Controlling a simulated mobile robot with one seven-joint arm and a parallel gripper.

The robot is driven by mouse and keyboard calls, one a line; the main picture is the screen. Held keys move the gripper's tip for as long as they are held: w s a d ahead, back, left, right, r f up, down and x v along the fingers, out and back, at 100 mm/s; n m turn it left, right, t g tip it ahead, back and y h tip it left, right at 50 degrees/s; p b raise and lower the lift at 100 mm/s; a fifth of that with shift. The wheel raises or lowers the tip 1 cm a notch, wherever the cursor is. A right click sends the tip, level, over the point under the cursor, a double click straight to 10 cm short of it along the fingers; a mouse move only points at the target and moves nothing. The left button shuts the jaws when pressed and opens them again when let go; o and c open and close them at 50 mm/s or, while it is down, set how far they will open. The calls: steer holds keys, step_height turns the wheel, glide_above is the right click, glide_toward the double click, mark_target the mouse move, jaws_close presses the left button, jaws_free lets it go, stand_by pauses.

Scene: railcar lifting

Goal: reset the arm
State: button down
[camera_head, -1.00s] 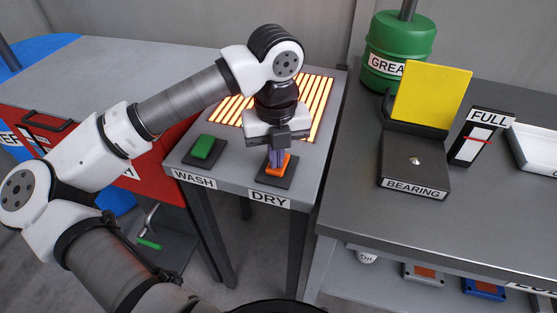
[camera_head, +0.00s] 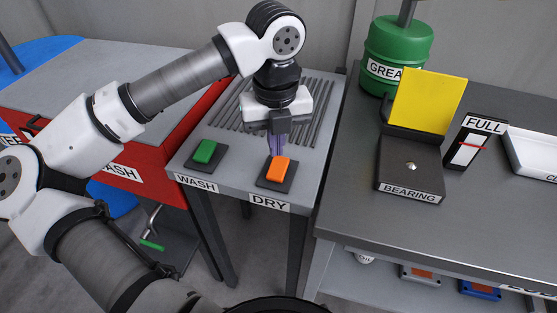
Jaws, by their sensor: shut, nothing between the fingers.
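My gripper (camera_head: 277,149) points down just behind the orange DRY button (camera_head: 279,169). Its fingers are shut with nothing between them. In the picture the fingertips overlap the back edge of the button; I cannot tell whether they touch it. My arm reaches in from the left and bends down over the small grey stand (camera_head: 226,180). The green WASH button (camera_head: 205,151) is to the left of the gripper. The slotted grille (camera_head: 314,120) behind the gripper is plain grey and not glowing.
The dark bench (camera_head: 335,205) on the right holds the green grease drum (camera_head: 396,45), the yellow plate (camera_head: 430,100) at the bearing station (camera_head: 410,170), the FULL gauge (camera_head: 475,143) and a white tray (camera_head: 530,155). The red washer (camera_head: 130,180) stands on the left.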

steer(key=shift+r+p, duration=0.3)
steer(key=shift+r, duration=0.6)
